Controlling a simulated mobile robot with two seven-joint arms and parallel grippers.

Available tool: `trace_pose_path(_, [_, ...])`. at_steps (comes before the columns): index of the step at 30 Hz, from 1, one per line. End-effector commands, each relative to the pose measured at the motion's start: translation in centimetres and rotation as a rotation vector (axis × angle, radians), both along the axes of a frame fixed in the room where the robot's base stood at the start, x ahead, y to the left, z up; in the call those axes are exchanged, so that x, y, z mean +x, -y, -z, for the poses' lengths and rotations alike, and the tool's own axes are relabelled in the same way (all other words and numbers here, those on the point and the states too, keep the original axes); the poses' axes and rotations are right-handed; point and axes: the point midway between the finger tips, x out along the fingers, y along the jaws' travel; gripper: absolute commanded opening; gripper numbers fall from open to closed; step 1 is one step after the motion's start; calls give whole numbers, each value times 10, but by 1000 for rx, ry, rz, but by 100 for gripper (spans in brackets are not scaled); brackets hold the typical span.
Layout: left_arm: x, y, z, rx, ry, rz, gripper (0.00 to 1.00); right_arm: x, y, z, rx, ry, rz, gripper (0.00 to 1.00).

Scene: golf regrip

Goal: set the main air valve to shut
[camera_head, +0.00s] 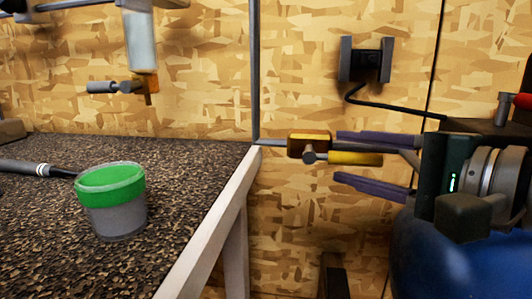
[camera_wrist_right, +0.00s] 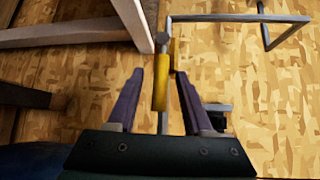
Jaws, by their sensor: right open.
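The main air valve has a brass body (camera_head: 310,141) on a grey horizontal pipe, with a yellow lever (camera_head: 358,158) pointing right, roughly along the pipe. My right gripper (camera_head: 340,157) comes in from the right, its purple fingers open, one above and one below the lever. My left gripper is not in view.
A blue tank (camera_head: 440,262) sits below my right wrist. A workbench (camera_head: 60,235) at left holds a green-rimmed cup (camera_head: 112,200) and a dark-handled tool (camera_head: 35,168). A filter unit (camera_head: 140,42) hangs above it. A black box (camera_head: 366,62) with a cable is on the wall.

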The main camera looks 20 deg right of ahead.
Motion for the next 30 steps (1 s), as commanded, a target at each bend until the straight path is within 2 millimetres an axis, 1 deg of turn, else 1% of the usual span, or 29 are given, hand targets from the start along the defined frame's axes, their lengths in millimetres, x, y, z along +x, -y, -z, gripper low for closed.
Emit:
trace_pose_path(5, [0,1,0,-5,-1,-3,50,0,0,0,0,0,0,50])
trace_pose_path(18, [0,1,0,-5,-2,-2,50,0,0,0,-1,0,0,0])
trace_pose_path(30, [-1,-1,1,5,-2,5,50,0,0,0,-1,-1,0,0])
